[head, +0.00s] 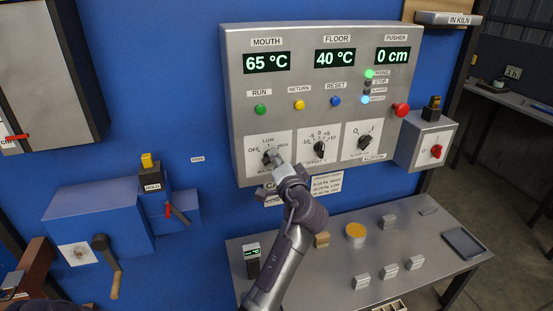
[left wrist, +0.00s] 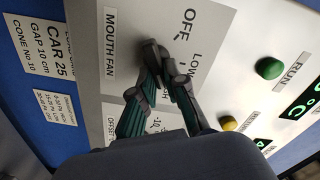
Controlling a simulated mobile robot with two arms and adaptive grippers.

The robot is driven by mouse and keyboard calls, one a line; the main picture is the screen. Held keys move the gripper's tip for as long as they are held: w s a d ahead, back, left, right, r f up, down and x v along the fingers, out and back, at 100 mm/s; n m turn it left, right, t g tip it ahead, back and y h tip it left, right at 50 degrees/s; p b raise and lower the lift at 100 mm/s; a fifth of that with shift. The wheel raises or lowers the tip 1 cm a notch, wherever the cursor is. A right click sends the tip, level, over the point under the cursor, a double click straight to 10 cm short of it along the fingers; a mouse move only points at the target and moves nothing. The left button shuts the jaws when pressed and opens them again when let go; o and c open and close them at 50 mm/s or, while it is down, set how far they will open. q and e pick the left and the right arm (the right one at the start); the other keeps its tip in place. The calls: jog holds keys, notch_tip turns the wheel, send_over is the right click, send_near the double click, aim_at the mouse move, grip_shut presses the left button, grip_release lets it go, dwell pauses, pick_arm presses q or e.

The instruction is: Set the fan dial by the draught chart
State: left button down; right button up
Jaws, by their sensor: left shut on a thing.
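The mouth fan dial (head: 267,158) is a dark knob at the lower left of the grey control panel, on a white plate marked OFF, LOW and HIGH. My left gripper (head: 275,160) is at this dial and shut on it. In the left wrist view, the fingers (left wrist: 160,62) close around the dark knob, hiding much of it; I cannot tell its setting. The draught chart (head: 327,184) is a small label under the panel, with Pa ranges beside HIGH, LOW and OFF. It also shows in the left wrist view (left wrist: 50,110), too small to read surely. My right gripper is out of view.
The offset dial (head: 319,148) sits close right of the fan dial. The panel (head: 235,90) has several buttons and a red knob (head: 401,109). A metal table (head: 300,290) with small blocks stands below. A crank (head: 104,258) is at left.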

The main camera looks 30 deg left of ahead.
pick_arm(q)
jog(key=shift+r, duration=0.15)
jog(key=c, duration=1.2)
grip_release()
jog(key=shift+a, duration=0.15)
jog(key=shift+w+f, duration=0.1)
jog(key=shift+f, duration=0.1)
jog(key=v, duration=0.7)
jog(key=shift+d, duration=0.2)
jog(key=shift+s, duration=0.2)
